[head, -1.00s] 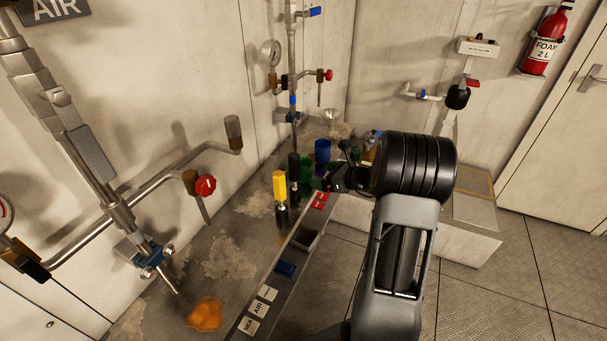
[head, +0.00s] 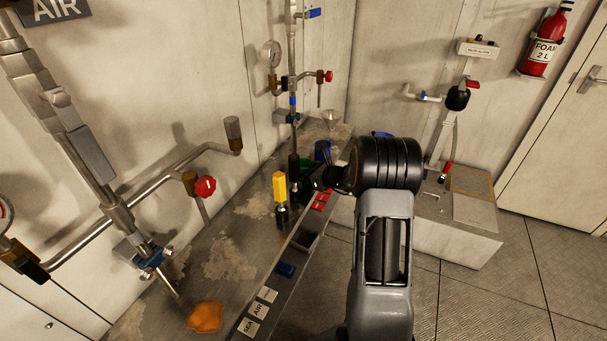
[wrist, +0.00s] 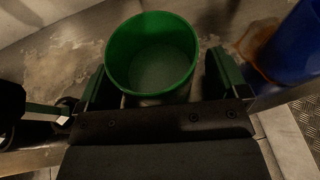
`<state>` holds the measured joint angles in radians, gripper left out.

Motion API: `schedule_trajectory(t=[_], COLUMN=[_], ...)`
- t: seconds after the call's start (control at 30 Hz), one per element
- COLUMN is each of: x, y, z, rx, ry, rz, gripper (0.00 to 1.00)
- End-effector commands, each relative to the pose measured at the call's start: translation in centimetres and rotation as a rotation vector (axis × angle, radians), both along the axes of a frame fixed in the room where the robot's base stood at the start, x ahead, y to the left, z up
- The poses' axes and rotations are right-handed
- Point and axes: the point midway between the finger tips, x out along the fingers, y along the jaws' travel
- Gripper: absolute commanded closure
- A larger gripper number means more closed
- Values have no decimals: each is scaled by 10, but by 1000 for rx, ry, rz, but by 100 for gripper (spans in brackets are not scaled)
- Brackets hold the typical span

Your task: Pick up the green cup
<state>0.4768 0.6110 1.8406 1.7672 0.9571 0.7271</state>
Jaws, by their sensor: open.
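The green cup (wrist: 152,58) stands upright in the wrist view, its mouth facing the camera, and it looks empty. My gripper (wrist: 160,85) is open, with one finger on each side of the cup's near part. A gap shows at the right finger; I cannot tell whether the left finger touches the cup. In the head view the green cup (head: 306,166) shows only as a small patch behind my gripper (head: 318,180) and the black-handled tool.
A blue cup (wrist: 296,45) stands close on the right. A yellow-handled tool (head: 280,187) and a black-handled tool (head: 293,166) stand upright on the bench (head: 228,262). Red blocks (head: 320,201) lie along its edge. An orange patch (head: 205,317) lies nearer.

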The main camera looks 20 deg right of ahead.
Motion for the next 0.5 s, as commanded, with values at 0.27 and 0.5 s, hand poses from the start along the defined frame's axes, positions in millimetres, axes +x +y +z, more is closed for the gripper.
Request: schedule_trajectory(t=[0.27,0.5], x=[0,0], y=[0,0], z=[0,0], rx=[0,0], ry=[0,0], rz=[0,0], gripper=[28,51])
